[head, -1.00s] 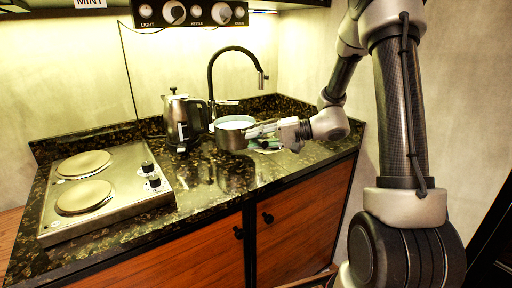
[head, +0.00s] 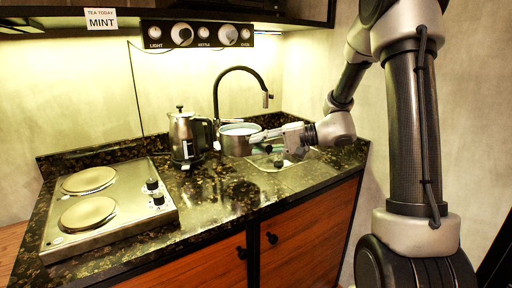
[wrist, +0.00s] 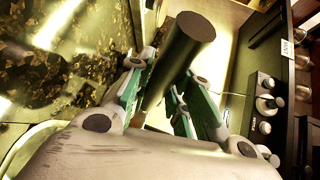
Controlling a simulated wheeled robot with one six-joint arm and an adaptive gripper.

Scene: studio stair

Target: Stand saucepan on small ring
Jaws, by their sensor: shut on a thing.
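The saucepan (head: 236,142) is a grey metal pan with a pale inside, upright beside the kettle at the back of the counter. My gripper (head: 264,139) is at its right side, shut on its handle. In the wrist view a dark round handle (wrist: 180,48) lies between the green-padded fingers (wrist: 155,92); the pan body cannot be made out there. The pan appears slightly above the counter. The steel hob (head: 130,222) at the left has two empty beige rings, a far one (head: 89,180) and a near one (head: 87,213). Which is smaller is hard to tell.
A steel kettle (head: 186,138) stands close to the left of the pan. A black tap (head: 216,88) arches behind it. A sink (head: 290,178) lies below my gripper. The counter (head: 205,205) between hob and sink is clear. A control panel (head: 196,34) hangs above.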

